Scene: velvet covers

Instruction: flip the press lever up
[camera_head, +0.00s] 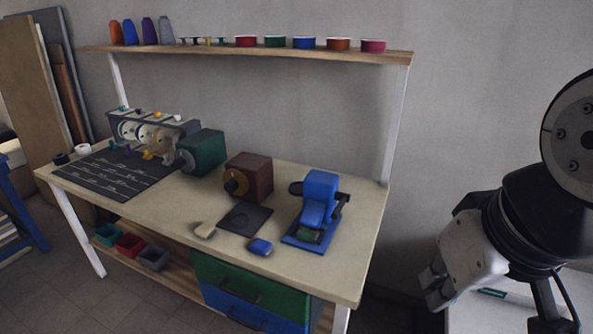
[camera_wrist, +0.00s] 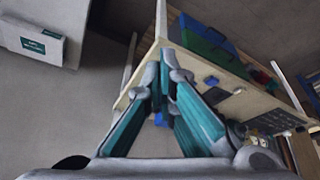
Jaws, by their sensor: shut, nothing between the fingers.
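The blue press (camera_head: 320,192) stands upright near the right end of the workbench. A dark lever (camera_head: 344,199) shows at its right side; its exact pose is too small to tell. My gripper (camera_head: 432,286) is off the bench's right side, well apart from the press. In the wrist view my gripper (camera_wrist: 166,58) has its teal-padded fingers drawn together at the tips, shut and empty. A blue patch, probably the press (camera_wrist: 159,119), shows between the fingers and is mostly hidden by them.
The workbench (camera_head: 345,268) has green and blue drawers (camera_head: 238,283) below. A brown box with a knob (camera_head: 248,177), a dark plate (camera_head: 245,217), a blue pad (camera_head: 260,247) and a beige pad (camera_head: 205,230) lie left of the press. A shelf post (camera_head: 397,125) rises behind it.

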